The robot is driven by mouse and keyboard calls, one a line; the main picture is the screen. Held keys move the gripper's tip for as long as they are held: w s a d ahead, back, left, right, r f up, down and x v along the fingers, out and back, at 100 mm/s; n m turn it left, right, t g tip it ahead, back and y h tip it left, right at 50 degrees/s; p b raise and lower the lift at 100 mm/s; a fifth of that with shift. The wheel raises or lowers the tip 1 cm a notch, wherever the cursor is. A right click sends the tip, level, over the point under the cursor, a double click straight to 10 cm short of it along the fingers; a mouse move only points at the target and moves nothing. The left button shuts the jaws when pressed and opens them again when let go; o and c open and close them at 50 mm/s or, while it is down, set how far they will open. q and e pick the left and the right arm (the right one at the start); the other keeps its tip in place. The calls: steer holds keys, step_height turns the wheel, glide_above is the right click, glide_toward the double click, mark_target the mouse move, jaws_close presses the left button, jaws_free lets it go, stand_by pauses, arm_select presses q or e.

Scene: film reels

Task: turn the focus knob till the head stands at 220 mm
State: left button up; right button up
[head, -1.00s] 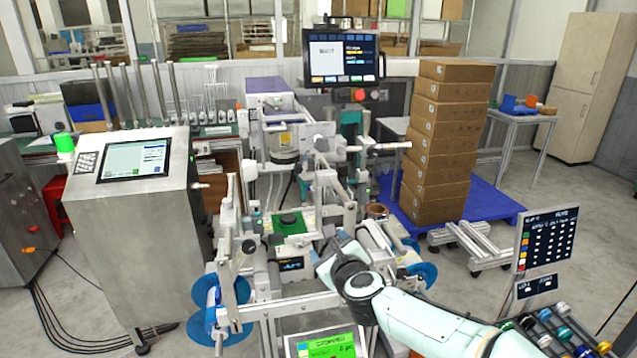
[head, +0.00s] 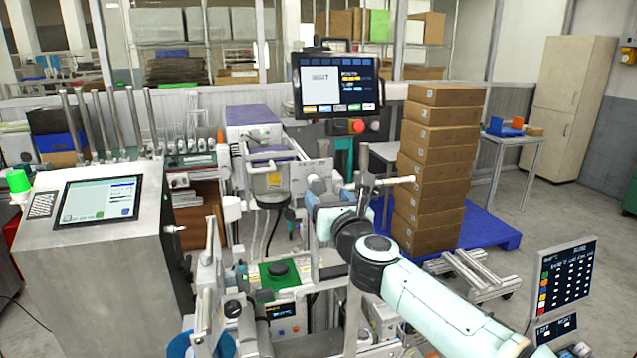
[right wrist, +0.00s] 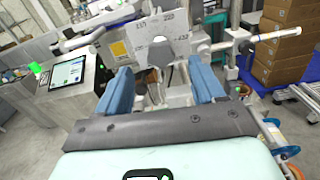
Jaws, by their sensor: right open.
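A dark grey knob (right wrist: 160,52) shows in the right wrist view in front of a pale plate (right wrist: 136,36) with printed numbers, 220 among them. In the head view the knob (head: 317,186) is small, just above my right gripper (head: 314,207). In the right wrist view my right gripper (right wrist: 160,68) is open, its two blue fingers apart, with the knob beyond and between their tips. I cannot see contact. A white machine unit with a yellow label (head: 273,181), possibly the head, stands left of the knob. Its height reading is not legible. My left gripper is not in view.
A steel cabinet with a screen (head: 98,200) stands at the left. A monitor (head: 338,84) hangs behind the machine. Stacked cartons (head: 436,170) stand on a blue pallet (head: 484,228) to the right. A black knob on a green plate (head: 280,270) lies lower down.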

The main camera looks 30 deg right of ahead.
mark_target(319, 187)
steer(key=p+x, duration=0.2)
steer(key=x, duration=0.4)
steer(key=shift+r, duration=0.1)
steer(key=shift+w+d, duration=0.2)
steer(key=shift+w, duration=0.45)
steer(key=c, duration=1)
